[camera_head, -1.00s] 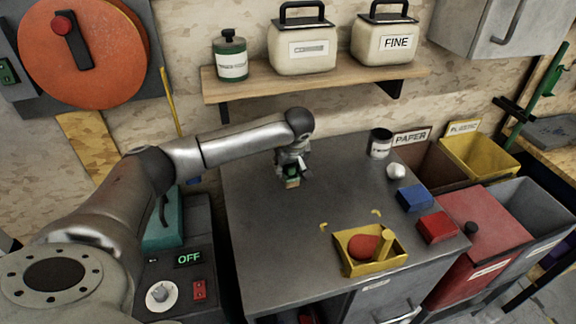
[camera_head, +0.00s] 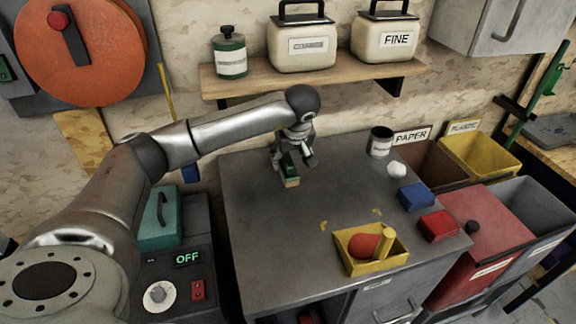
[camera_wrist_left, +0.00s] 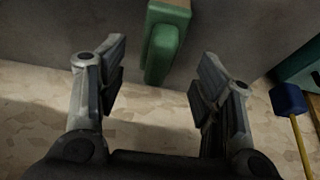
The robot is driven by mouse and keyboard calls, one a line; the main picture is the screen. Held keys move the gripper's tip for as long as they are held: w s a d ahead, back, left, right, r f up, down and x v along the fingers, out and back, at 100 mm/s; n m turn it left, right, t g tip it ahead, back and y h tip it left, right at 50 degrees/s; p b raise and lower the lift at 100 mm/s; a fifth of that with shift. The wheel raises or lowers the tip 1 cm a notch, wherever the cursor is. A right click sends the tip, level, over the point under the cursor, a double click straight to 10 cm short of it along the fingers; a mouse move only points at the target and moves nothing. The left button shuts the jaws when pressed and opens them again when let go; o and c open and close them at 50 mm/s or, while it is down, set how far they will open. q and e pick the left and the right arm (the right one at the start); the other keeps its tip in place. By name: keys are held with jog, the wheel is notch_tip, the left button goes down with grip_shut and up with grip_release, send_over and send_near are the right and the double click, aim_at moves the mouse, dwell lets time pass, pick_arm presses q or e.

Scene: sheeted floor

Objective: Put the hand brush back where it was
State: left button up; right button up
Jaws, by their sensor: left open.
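The hand brush (camera_head: 289,172), with a green back and handle and a pale lower part, rests on the grey bench top near its back left part. In the left wrist view, the green hand brush (camera_wrist_left: 165,45) shows beyond and between the fingers. My left gripper (camera_head: 301,153) is just above and behind the brush, fingers pointing down. In the left wrist view my left gripper (camera_wrist_left: 165,75) is open, with a gap on each side of the brush. The fingers do not appear to touch it. My right gripper is not in view.
A yellow tray (camera_head: 375,268) with a red item stands at the bench's front. A shelf (camera_head: 310,83) hangs above. The bench's middle is clear.

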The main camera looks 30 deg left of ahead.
pick_arm(q)
jog(key=v, duration=0.6)
jog(key=shift+b, duration=0.45)
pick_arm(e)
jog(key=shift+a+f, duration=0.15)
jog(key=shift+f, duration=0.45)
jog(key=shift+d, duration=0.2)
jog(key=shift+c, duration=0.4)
